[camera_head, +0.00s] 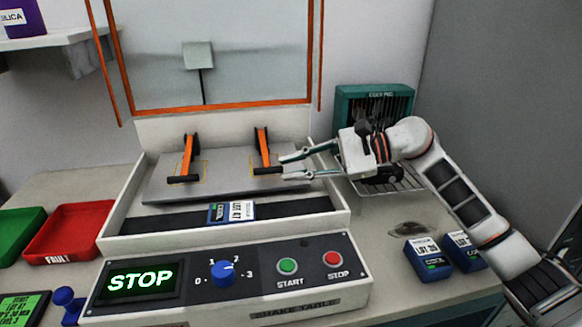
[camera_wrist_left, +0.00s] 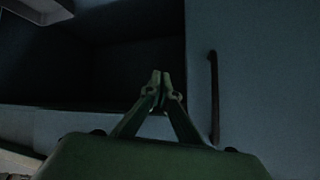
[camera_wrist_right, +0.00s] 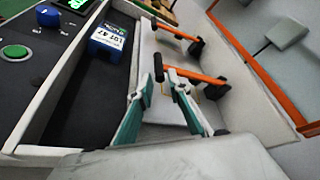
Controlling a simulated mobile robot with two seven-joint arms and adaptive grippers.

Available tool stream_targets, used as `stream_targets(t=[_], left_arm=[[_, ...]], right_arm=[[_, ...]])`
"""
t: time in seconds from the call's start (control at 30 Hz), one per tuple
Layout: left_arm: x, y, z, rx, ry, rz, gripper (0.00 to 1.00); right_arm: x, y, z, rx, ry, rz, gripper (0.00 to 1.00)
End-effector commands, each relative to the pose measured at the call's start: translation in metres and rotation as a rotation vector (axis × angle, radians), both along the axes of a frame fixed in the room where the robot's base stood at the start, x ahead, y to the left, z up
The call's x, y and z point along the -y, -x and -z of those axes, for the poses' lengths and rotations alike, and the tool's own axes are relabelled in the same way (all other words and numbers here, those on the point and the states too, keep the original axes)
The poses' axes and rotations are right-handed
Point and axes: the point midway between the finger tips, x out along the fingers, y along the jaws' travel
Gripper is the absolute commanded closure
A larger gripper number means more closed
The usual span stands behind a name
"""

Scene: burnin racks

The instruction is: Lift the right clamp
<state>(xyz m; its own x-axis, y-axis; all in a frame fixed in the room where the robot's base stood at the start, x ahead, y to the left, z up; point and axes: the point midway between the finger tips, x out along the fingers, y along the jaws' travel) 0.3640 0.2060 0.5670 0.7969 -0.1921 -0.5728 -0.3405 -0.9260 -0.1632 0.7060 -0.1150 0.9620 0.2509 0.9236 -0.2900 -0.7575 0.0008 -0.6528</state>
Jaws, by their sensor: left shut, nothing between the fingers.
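The right clamp (camera_head: 262,147) is an orange lever with a black crossbar handle. It lies on the grey plate of the shake table, its lever leaning down toward the front. My right gripper (camera_head: 285,167) comes in from the right with its fingers apart, just beside the right end of the handle. In the right wrist view the right clamp (camera_wrist_right: 196,76) shows its black handle end just beyond the gap between my right fingertips (camera_wrist_right: 160,79). The left clamp (camera_head: 187,153) looks alike and stands farther left. My left gripper (camera_wrist_left: 160,78) is shut and empty before a dark recess.
A blue LOT 47 box (camera_head: 231,212) lies in the front trough of the shake table. The control panel (camera_head: 225,275) is in front, reading STOP. A teal rack (camera_head: 375,100) stands behind my right arm. Two blue boxes (camera_head: 428,258) lie at right, a red FAULT tray (camera_head: 68,232) at left.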

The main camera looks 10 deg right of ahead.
Motion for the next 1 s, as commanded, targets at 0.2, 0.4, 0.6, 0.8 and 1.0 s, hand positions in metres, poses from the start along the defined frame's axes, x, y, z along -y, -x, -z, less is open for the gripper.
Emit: stream_targets(t=[0.2,0.4,0.6,0.8,1.0], left_arm=[[0.000,0.000,0.000,-0.001,0.000,-0.001,1.00],[0.000,0.001,0.001,-0.001,0.000,-0.001,1.00],[0.000,0.001,0.001,-0.002,0.000,-0.001,1.00],[0.000,-0.001,-0.002,0.003,0.001,-0.002,1.00],[-0.001,-0.003,-0.007,0.009,0.001,-0.005,1.00]], right_arm=[[-0.006,-0.001,0.002,0.000,0.000,0.000,0.82],[-0.006,-0.001,0.002,0.000,0.000,0.000,0.95],[-0.006,-0.001,0.002,-0.001,0.000,0.000,1.00],[-0.006,-0.001,-0.005,-0.025,0.002,0.000,1.00],[-0.005,-0.002,-0.024,-0.120,0.002,0.002,1.00]])
